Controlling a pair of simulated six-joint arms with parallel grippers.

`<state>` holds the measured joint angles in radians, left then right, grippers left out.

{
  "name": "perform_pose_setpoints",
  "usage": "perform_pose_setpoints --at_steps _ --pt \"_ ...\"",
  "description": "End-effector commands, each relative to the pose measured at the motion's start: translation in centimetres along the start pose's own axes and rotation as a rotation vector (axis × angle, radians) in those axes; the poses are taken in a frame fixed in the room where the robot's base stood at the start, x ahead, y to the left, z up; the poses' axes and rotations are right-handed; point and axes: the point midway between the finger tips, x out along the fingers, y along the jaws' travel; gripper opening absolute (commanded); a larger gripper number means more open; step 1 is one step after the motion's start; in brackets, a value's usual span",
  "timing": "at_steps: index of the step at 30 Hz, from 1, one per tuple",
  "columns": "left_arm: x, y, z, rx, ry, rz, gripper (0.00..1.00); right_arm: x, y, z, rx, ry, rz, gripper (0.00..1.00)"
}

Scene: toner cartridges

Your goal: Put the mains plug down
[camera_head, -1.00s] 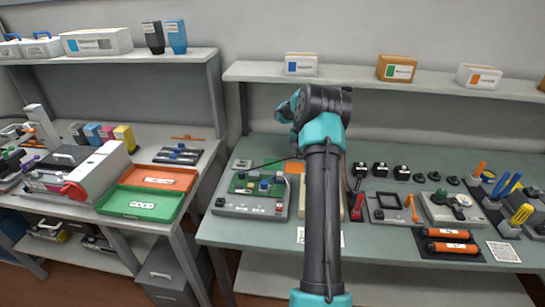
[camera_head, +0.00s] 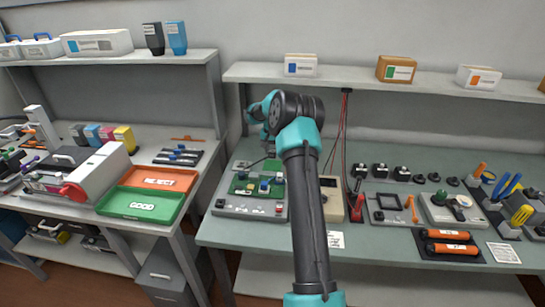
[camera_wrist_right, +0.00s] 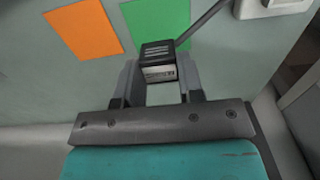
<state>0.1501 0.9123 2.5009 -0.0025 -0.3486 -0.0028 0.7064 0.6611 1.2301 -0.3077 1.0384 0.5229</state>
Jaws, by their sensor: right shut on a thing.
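The mains plug (camera_wrist_right: 157,50) is a small black block with a pale label in the right wrist view. A dark cable (camera_wrist_right: 203,22) runs from it to the upper right. My right gripper (camera_wrist_right: 158,78) is shut on the plug, with one finger on each side. Below the plug in that view are a green square (camera_wrist_right: 155,20) and an orange square (camera_wrist_right: 84,32) on the grey-green surface. I cannot tell whether the plug touches the surface. In the head view my right arm hides the plug and most of the gripper. My left gripper is not in view.
A grey unit with a green circuit board (camera_head: 250,190) stands left of my arm on the bench (camera_head: 225,230). A beige box (camera_head: 331,200) is just right of the arm. Several black parts, tools and orange cylinders (camera_head: 446,235) fill the right side. A white block (camera_wrist_right: 262,8) is nearby.

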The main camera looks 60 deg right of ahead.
Motion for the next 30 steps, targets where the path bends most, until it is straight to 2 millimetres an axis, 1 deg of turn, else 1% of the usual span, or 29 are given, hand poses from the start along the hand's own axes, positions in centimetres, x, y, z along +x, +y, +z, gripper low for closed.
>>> perform_pose_setpoints --at_steps 6,9,22,23,30 --pt "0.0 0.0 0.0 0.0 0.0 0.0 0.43 2.5 0.1 0.1 0.0 -0.003 0.001 0.0" --pt "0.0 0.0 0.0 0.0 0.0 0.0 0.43 3.3 0.1 0.0 0.0 -0.002 0.001 0.0" --pt "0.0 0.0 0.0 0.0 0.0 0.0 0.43 3.8 0.1 0.0 0.0 -0.001 0.0 0.0" --pt "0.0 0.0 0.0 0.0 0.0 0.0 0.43 3.7 0.1 0.0 0.0 0.0 0.0 0.38" --pt "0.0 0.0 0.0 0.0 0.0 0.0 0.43 3.7 0.0 0.0 0.0 -0.001 0.0 0.61"
